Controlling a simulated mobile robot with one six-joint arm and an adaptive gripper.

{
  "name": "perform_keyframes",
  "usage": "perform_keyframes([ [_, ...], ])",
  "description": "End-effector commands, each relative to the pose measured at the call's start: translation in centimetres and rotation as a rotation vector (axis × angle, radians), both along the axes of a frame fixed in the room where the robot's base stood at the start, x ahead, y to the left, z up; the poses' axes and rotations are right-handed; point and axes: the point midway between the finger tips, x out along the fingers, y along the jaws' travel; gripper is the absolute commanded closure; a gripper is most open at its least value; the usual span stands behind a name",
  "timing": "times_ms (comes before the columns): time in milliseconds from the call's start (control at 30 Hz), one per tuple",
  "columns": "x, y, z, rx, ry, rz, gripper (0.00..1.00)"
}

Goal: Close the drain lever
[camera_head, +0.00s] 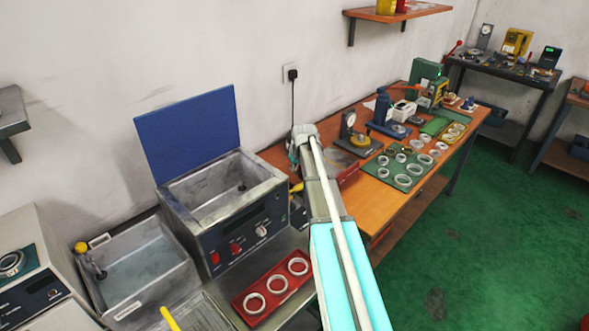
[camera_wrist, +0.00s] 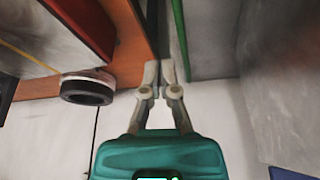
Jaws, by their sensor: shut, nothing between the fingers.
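A short yellow handle (camera_head: 297,187), which looks like the drain lever, shows at the right side of the blue-fronted cleaning tank (camera_head: 235,243), close beside my arm. My arm hides part of it, so its exact angle cannot be told. The tank's blue lid (camera_head: 189,133) stands open. My gripper (camera_wrist: 160,68) is shut and empty in the wrist view, its fingertips beside a dark gap between an orange edge and a grey wall. In the head view, my wrist is above the area behind the tank's right side, and the fingers are not clear. The lever is not identifiable in the wrist view.
A red tray (camera_head: 273,289) with 3 rings lies before the tank. A grey basin (camera_head: 140,279) with a yellow-knobbed tap stands left. The orange workbench (camera_head: 411,213) holds ring mats and tools at right. A dark round part (camera_wrist: 88,88) is near my fingers. Green floor is open at right.

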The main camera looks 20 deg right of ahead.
Motion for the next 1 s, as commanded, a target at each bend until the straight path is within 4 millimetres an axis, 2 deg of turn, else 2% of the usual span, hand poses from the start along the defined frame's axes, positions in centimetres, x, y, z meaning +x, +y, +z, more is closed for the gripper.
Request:
perform_keyframes([
  [33,0.2,0.0,-0.8,0.0,0.0,0.0,1.0],
  [267,0.9,0.2,-2.5,0.0,0.0,0.001,1.0],
  [433,-1.4,0.0,-3.4,0.0,0.0,0.0,1.0],
  [633,-2.6,-0.3,-3.8,0.0,0.0,0.001,1.0],
  [1000,-2.7,-0.3,-3.9,0.0,0.0,0.002,1.0],
])
